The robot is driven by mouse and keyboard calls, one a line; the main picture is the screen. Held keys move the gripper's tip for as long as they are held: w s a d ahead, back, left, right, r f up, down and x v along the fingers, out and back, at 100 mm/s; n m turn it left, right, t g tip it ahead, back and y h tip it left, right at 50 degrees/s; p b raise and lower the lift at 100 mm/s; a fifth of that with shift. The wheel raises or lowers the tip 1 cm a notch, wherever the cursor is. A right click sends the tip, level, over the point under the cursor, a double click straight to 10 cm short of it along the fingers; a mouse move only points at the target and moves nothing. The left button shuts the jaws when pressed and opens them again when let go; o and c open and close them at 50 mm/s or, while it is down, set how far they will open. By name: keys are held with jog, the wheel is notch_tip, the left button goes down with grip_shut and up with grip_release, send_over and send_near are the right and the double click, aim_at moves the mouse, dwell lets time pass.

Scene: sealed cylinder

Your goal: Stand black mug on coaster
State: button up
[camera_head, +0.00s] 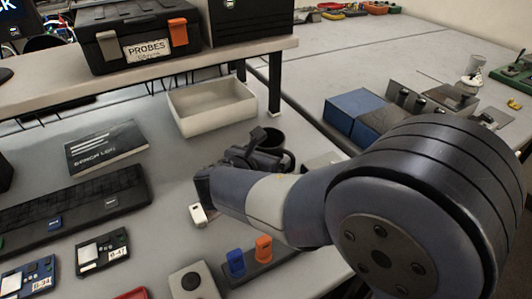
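The black mug (272,138) stands on the grey bench, just beyond my gripper, with its upper part showing and its lower part hidden. My gripper (257,148) is right in front of the mug and overlaps it in the picture. Dark fingers and what may be the mug's handle blend together, so I cannot tell whether they touch or whether the fingers are closed. No coaster is clearly recognisable. A flat light-grey piece (320,160) to the right of the mug, partly hidden by my arm, may be it.
An empty cream tray (213,121) stands behind left of the mug. A shelf (60,88) with a PROBES case (135,42) overhangs the back. A keyboard (75,212), blue and orange pieces (263,248) and a black-knobbed grey block (192,282) lie nearer. Blue boxes (355,107) stand right.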

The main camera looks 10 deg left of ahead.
jog(key=shift+r, duration=0.25)
jog(key=p+v, duration=0.1)
jog(key=v, duration=1.1)
jog(key=shift+f, duration=0.1)
